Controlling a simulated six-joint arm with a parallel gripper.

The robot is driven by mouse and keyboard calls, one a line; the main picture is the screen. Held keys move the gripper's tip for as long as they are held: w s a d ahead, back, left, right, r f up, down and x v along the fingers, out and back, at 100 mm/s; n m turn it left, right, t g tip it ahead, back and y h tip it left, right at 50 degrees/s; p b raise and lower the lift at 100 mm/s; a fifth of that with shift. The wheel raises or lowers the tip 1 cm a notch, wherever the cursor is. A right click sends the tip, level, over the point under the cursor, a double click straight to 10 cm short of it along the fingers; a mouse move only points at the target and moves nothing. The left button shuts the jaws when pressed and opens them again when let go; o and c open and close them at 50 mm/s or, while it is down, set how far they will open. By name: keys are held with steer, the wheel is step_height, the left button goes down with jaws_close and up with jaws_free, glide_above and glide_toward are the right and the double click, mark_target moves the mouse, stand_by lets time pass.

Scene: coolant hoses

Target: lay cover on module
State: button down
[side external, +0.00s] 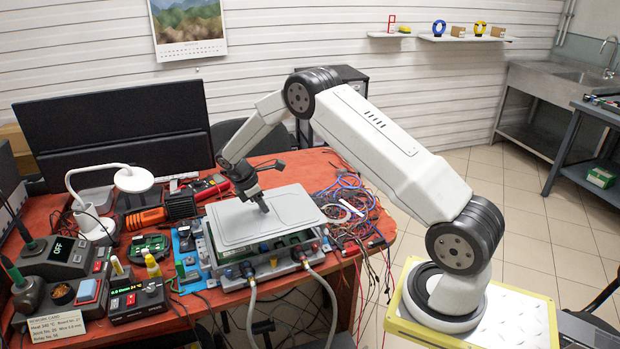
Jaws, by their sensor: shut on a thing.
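The cover is a flat light-grey plate (288,203) with rounded corners, over the module near the front of the red bench. My gripper (261,201) points down at the middle of the cover and is shut on it; the exact grip point is small and partly hidden by the fingers. The module (228,277) is a grey open-topped box under the cover. A green circuit board (268,245) shows between the cover and the module's front wall. I cannot tell whether the cover touches the module.
Two grey hoses (251,315) run from the module's front fittings over the bench edge. A soldering station (60,258), a magnifier lamp (136,179) and small boards crowd the left. Tangled wires (350,205) lie at right. A dark monitor (115,125) stands behind.

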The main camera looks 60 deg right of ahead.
mark_target(254, 207)
steer(key=shift+w+d+f, duration=0.25)
steer(key=shift+w+f, duration=0.5)
steer(key=shift+f, duration=0.2)
steer(key=shift+w+d+f, duration=0.25)
steer(key=shift+w+f, duration=0.5)
steer(key=shift+f, duration=0.15)
steer(key=shift+f, duration=0.1)
steer(key=shift+w+f, duration=0.15)
steer(key=shift+f, duration=1.5)
steer(key=shift+f, duration=0.3)
steer(key=shift+c, duration=1.7)
jaws_free()
steer(key=shift+f, duration=0.1)
